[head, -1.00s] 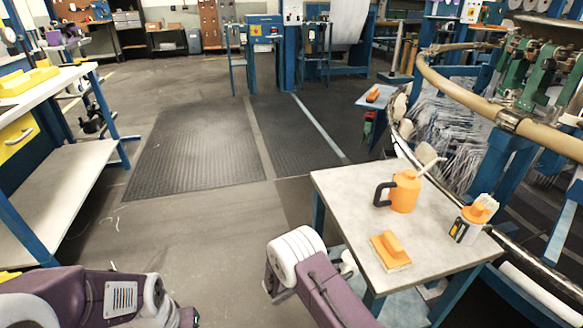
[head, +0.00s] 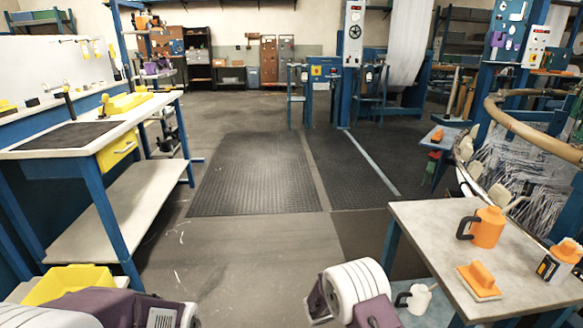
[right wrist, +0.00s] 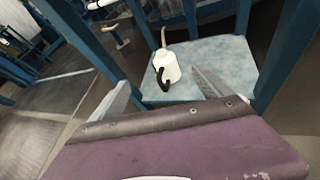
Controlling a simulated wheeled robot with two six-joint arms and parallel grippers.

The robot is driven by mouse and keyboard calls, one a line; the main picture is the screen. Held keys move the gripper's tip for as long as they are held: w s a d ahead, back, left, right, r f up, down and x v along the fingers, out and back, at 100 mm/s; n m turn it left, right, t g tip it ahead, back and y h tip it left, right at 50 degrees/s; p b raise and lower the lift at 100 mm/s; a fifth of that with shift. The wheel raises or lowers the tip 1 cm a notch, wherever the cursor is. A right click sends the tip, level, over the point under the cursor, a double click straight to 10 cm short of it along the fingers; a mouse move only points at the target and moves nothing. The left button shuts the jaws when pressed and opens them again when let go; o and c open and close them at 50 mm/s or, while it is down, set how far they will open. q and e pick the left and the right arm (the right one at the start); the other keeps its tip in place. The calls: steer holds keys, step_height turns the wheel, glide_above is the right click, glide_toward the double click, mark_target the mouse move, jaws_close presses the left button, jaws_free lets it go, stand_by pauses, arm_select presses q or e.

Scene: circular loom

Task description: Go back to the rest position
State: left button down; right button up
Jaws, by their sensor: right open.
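My right arm shows at the bottom centre of the head view as a white and purple link, with its fingertips out of sight there. In the right wrist view, my right gripper (right wrist: 160,80) has its two pale fingers spread wide apart with nothing between them. Beyond it, a white can with a black handle (right wrist: 168,68) stands on the lower shelf of a small table; it also shows in the head view (head: 418,299). My left arm shows at the bottom left of the head view, but its fingers are not visible.
The small table (head: 425,225) at right bears an orange can (head: 488,228), an orange-handled block (head: 479,280) and a brush container (head: 556,266). The loom ring (head: 535,135) is behind. A workbench (head: 60,148) and yellow bin (head: 68,284) stand left. Floor mats (head: 255,175) ahead are clear.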

steer(key=s+d+r+m+g+y, duration=0.2)
steer(key=s+d+r+m+g, duration=0.3)
steer(key=s+r+m, duration=0.5)
steer(key=s+a+f+m+y, duration=0.2)
steer(key=s+a+m+y, duration=0.3)
steer(key=s+a, duration=0.25)
steer(key=s+a+f+m+y, duration=0.3)
steer(key=s+a+m+y, duration=0.25)
steer(key=s+a, duration=0.2)
step_height(320, 180, up, 37)
steer(key=w+p, duration=0.1)
steer(key=p, duration=3.6)
steer(key=shift+d+r+m, duration=0.15)
steer(key=shift+d+m, duration=0.1)
steer(key=shift+m, duration=0.2)
